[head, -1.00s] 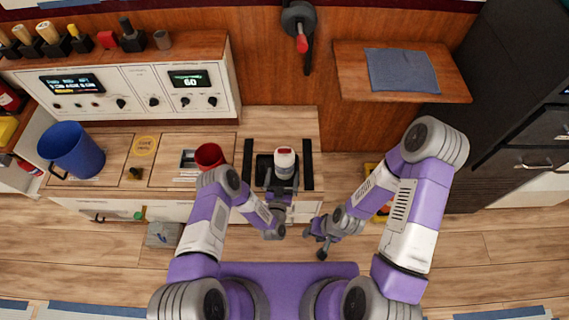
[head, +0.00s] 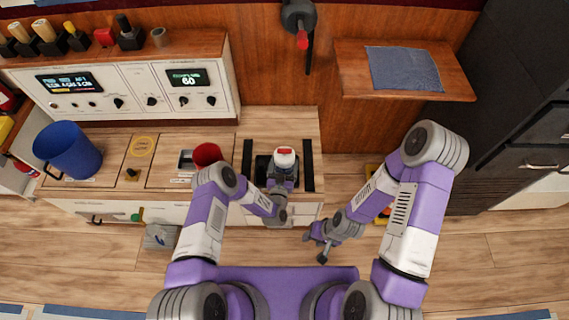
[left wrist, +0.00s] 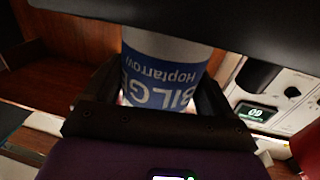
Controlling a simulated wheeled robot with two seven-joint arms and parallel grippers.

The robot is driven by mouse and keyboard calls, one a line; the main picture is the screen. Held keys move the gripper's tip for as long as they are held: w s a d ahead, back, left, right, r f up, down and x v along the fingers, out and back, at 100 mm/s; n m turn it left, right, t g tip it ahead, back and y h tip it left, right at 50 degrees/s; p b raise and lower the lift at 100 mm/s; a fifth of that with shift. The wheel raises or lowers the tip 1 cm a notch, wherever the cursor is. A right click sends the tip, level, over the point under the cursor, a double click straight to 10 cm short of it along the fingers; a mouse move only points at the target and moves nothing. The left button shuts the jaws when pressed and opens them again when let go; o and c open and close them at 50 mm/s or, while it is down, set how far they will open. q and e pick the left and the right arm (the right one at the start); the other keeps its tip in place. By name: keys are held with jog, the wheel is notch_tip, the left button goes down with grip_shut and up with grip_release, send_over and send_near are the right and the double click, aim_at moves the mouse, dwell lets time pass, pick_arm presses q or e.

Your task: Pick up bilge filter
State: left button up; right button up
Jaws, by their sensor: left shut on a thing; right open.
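The bilge filter (head: 285,157) is a white cylinder with a red top, upright over the dark recess in the counter in the head view. In the left wrist view the bilge filter (left wrist: 165,72) shows a blue band reading "BILGE" and "Hoptarrow", between the fingers. My left gripper (head: 283,176) is shut on it from the near side. Its fingers also show in the left wrist view (left wrist: 160,105). My right gripper (head: 318,245) is open and empty, low and to the right, in front of the counter. I cannot tell whether the filter's base touches the recess.
Black strips (head: 309,165) flank the recess. The control panel (head: 140,90) is behind. A shelf with a blue cloth (head: 403,69) is at the back right.

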aim_at(283, 162)
pick_arm(q)
jog(key=c, duration=0.4)
jog(key=shift+c, duration=0.2)
jog(key=shift+r, duration=0.15)
notch_tip(283, 162, up, 10)
jog(key=p, duration=0.4)
pick_arm(e)
notch_tip(283, 162, up, 4)
jog(key=shift+r, duration=0.2)
pick_arm(q)
jog(key=shift+f+b, duration=1.9)
jog(key=shift+f, duration=2.95)
pick_arm(e)
jog(key=shift+f, duration=2.2)
pick_arm(q)
jog(key=shift+f, duration=0.25)
pick_arm(e)
jog(key=shift+c, duration=0.3)
